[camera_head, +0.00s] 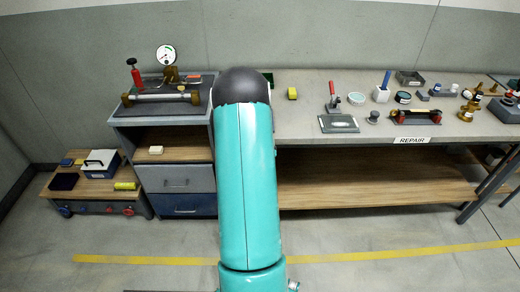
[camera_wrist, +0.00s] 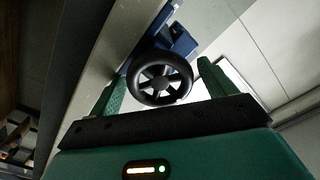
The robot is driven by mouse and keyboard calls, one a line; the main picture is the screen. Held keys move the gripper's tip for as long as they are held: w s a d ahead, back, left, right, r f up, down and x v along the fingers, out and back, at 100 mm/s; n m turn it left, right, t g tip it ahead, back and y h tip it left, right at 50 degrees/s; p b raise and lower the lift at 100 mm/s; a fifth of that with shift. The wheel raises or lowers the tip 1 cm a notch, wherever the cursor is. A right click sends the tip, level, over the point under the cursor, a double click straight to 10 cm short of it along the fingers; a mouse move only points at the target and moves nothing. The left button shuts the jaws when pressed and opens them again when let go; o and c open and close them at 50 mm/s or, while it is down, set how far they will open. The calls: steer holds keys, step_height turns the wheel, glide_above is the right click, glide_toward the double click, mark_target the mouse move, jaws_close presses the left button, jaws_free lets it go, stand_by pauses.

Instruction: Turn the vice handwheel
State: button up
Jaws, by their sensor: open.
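The handwheel (camera_wrist: 143,76) is black, round and spoked, and shows in the wrist view between my gripper's fingers. The blue vice body (camera_wrist: 180,41) is just behind it, partly covered by the wheel. My gripper (camera_wrist: 160,70) is open, with one green finger on each side of the wheel. I cannot tell whether either finger touches the rim. In the head view I cannot make out the handwheel; my teal arm blocks the middle of the bench.
A left cabinet (camera_head: 176,178) holds a pipe rig with a gauge (camera_head: 166,55). A low wooden cart (camera_head: 92,195) stands at far left. The floor in front is clear.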

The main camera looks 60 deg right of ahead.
steer(key=n, duration=0.5)
steer(key=shift+a+n, duration=0.1)
steer(key=shift+n, duration=0.3)
steer(key=n, duration=0.7)
steer(key=shift+w, duration=0.1)
steer(key=s+a+m, duration=0.2)
steer(key=s+a, duration=0.4)
steer(key=a, duration=0.6)
steer(key=shift+s+a+f, duration=0.15)
steer(key=shift+f, duration=0.15)
